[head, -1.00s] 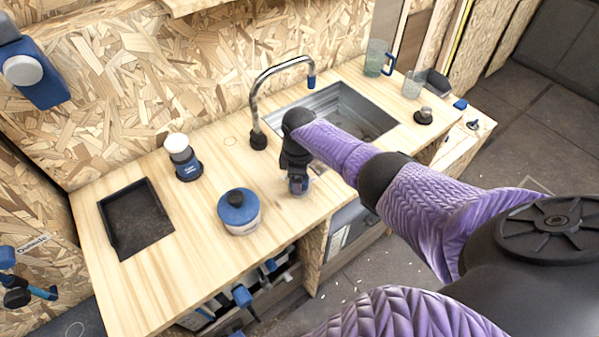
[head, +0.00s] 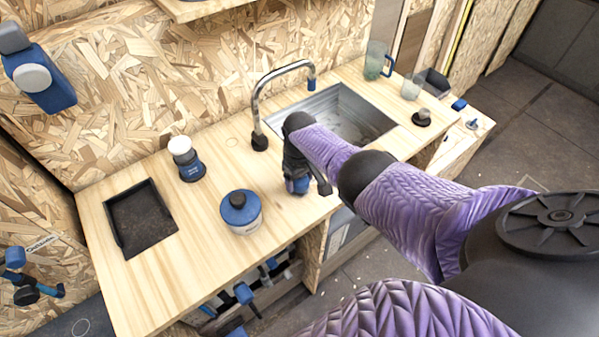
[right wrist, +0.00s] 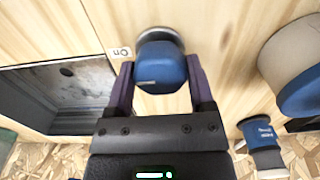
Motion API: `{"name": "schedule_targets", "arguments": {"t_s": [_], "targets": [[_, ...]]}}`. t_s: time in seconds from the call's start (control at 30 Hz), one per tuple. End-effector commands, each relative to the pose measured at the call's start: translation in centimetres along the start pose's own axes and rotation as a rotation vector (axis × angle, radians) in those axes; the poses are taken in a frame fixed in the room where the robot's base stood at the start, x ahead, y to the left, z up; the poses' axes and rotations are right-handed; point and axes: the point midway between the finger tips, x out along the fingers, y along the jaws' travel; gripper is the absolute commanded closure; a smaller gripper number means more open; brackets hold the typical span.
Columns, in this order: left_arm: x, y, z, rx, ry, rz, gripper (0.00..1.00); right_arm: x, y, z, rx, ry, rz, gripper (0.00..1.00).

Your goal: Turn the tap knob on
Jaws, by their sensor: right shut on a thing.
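The tap knob (right wrist: 161,68) is a blue cap on a round metal base in the counter top. In the right wrist view my right gripper (right wrist: 160,88) has its purple fingers on both sides of the knob and is shut on it. A small label reading "On" (right wrist: 121,53) lies beside the knob. In the head view the knob (head: 298,185) shows under my right gripper at the counter's front, partly hidden by it. The metal tap spout (head: 262,98) arches over the sink (head: 335,108). My left gripper is not in view.
A blue-lidded jar (head: 240,211) stands left of the knob. A glass jug (head: 376,60) and a tumbler (head: 412,86) stand beyond the sink.

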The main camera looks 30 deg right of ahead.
Motion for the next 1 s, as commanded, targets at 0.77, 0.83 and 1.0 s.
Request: {"name": "schedule_targets", "arguments": {"t_s": [0.77, 0.83, 1.0], "targets": [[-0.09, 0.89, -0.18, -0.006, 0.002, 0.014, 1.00, -0.07, 0.02, -0.08, 0.044, 0.003, 0.000, 0.06], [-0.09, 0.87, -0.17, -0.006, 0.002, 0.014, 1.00, -0.06, 0.02, -0.06, 0.044, 0.002, 0.000, 0.00], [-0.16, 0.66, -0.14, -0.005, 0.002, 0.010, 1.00, -0.13, 0.01, -0.04, 0.043, 0.001, 0.000, 0.00]]}}
